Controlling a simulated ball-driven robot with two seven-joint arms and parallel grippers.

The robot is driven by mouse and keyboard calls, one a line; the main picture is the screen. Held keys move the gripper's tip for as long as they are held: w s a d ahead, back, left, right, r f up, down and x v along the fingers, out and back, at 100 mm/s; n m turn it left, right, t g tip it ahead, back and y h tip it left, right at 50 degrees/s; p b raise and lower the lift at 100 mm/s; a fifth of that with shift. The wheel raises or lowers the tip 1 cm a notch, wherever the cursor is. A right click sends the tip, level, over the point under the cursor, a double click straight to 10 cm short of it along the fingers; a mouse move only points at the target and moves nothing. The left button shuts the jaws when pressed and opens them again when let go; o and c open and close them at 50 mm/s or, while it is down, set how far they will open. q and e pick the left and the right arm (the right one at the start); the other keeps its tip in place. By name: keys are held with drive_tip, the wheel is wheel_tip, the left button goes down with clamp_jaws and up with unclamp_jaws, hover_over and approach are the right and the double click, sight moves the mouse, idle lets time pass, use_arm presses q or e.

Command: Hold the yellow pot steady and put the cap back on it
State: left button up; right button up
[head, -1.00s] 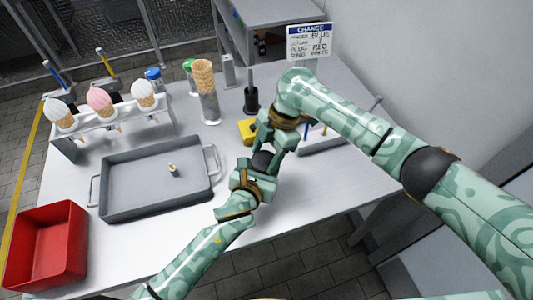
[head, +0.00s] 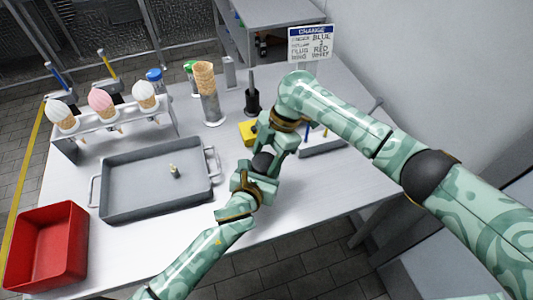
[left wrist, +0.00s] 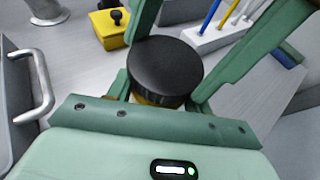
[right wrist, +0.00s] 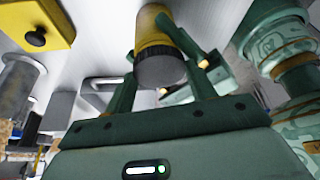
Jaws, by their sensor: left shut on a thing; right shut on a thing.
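The black cap (head: 263,161) is between my two grippers over the front of the table. The left wrist view shows its round top (left wrist: 165,68), with a little of the yellow pot (left wrist: 155,100) under it. The right wrist view shows the pot's yellow body (right wrist: 154,28) directly against the cap's ribbed side (right wrist: 160,70). I cannot tell whether the cap is fully seated. My left gripper (head: 258,172) is shut on the pot, mostly hidden. My right gripper (head: 274,149) comes from the other side and is shut on the cap.
A yellow block with a black knob (left wrist: 110,30) stands just behind the grippers. A grey tray (head: 130,205) and red bin (head: 45,245) are at left. A cone rack (head: 120,125), cone stack holder (head: 211,108) and sign (head: 310,45) stand farther back. The table's right front is clear.

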drive_tip(key=shift+s+d+f, duration=0.1)
drive_tip(key=shift+d+f, duration=0.1)
drive_tip(key=shift+f, duration=0.7)
drive_tip(key=o, duration=1)
drive_tip(key=shift+c, duration=0.2)
drive_tip(key=shift+r, duration=0.1)
wheel_tip(320, 180, up, 5)
drive_tip(key=shift+a+f, duration=0.1)
drive_tip(key=shift+a, duration=0.05)
drive_tip(key=shift+c, duration=0.4)
